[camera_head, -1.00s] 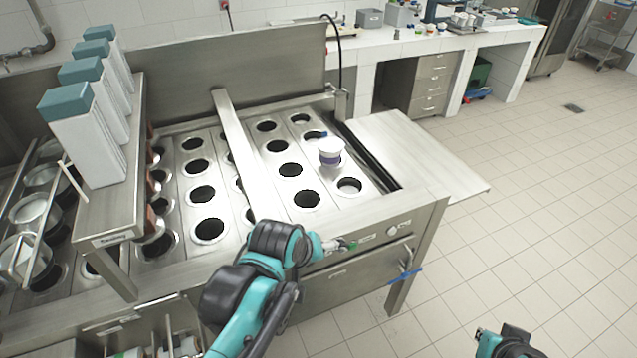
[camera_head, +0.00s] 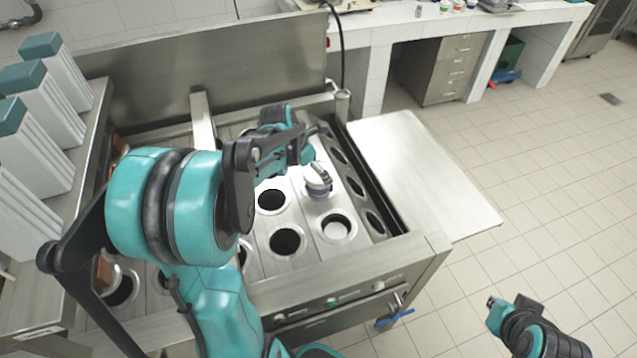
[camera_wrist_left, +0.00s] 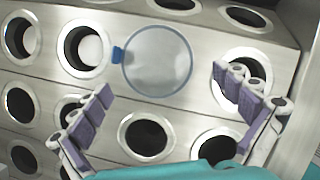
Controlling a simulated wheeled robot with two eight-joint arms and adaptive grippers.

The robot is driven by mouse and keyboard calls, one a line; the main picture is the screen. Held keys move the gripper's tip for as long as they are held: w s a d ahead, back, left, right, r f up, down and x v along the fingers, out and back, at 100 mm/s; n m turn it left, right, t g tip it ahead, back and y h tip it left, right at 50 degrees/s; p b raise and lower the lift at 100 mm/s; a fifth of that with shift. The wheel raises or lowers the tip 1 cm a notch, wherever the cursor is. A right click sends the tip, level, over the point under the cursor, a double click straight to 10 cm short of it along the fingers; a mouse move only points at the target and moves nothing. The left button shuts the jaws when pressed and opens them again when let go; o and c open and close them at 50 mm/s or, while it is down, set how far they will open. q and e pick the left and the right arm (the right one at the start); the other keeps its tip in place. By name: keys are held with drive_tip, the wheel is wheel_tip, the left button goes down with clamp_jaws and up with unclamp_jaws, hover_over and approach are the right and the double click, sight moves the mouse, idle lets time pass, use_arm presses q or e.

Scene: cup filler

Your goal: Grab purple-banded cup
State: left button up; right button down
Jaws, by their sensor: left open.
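In the left wrist view a round pale cup top with a blue rim and small tab (camera_wrist_left: 157,62) shows from above. My left gripper (camera_head: 310,142) is just behind and above the cup. In the wrist view its purple-padded fingers (camera_wrist_left: 164,84) are spread wide and empty, with the cup beyond and between them. My right gripper (camera_head: 497,308) is low at the right, away from the cup.
Several round openings surround the cup; a white-looking one (camera_head: 336,228) lies in front. A flat steel shelf (camera_head: 425,170) extends right of the filler. Tall white dispensers with teal lids (camera_head: 45,95) stand at left. A raised back panel (camera_head: 215,70) bounds the top.

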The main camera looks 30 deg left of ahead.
sight(315, 191)
use_arm(q)
drive_tip(key=x, duration=0.2)
drive_tip(key=b+x, duration=0.1)
drive_tip(key=x, duration=0.2)
drive_tip(key=shift+w+a+b, duration=0.1)
drive_tip(key=shift+w+b, duration=0.2)
drive_tip(key=shift+r, duration=0.15)
drive_tip(key=shift+c, duration=0.6)
drive_tip(key=shift+s, duration=0.1)
drive_tip(key=c, duration=1.4)
drive_tip(key=shift+r, duration=0.15)
